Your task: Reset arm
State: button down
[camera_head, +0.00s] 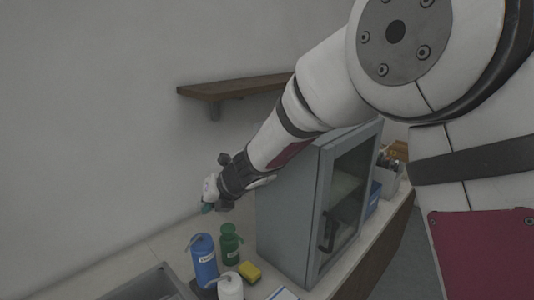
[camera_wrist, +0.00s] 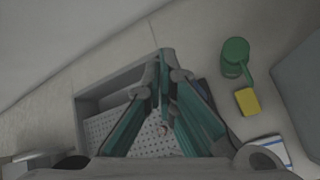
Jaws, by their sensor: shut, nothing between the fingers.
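My gripper (camera_head: 207,208) is at the end of my outstretched arm, above the counter in front of the wall. In the wrist view my gripper (camera_wrist: 163,62) shows its long teal-lined fingers converging with tips together, shut and empty. It is above a grey basin (camera_wrist: 88,105) with a perforated light bottom. In the head view the fingers are small and partly hidden by the wrist. No mounting press can be made out.
A grey glass-doored cabinet (camera_head: 290,215) is to the right. A wooden shelf (camera_head: 225,89) is on the wall. The basin (camera_head: 150,285) is front left.

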jog(key=s+d+r+n+h+b, duration=0.1)
jog(key=s+d+r+n, duration=0.45)
jog(key=d+n, duration=0.3)
jog(key=s+d+r+n, duration=0.5)
jog(key=d+r+n, duration=0.2)
jog(key=d+n, duration=0.15)
jog(key=s+d+f+n+h, duration=0.1)
jog(key=s+d+n+h, duration=0.2)
jog(key=s+d+n, duration=0.4)
jog(key=s+d+f+n+h+b, duration=0.1)
jog(key=s+d+n+h, duration=0.2)
jog(key=s+d+n, duration=0.4)
jog(key=s+d, duration=0.3)
jog(key=d, duration=0.5)
jog(key=shift+h, duration=0.4)
jog(key=shift+w+a+r, duration=0.1)
jog(key=shift+a, duration=0.05)
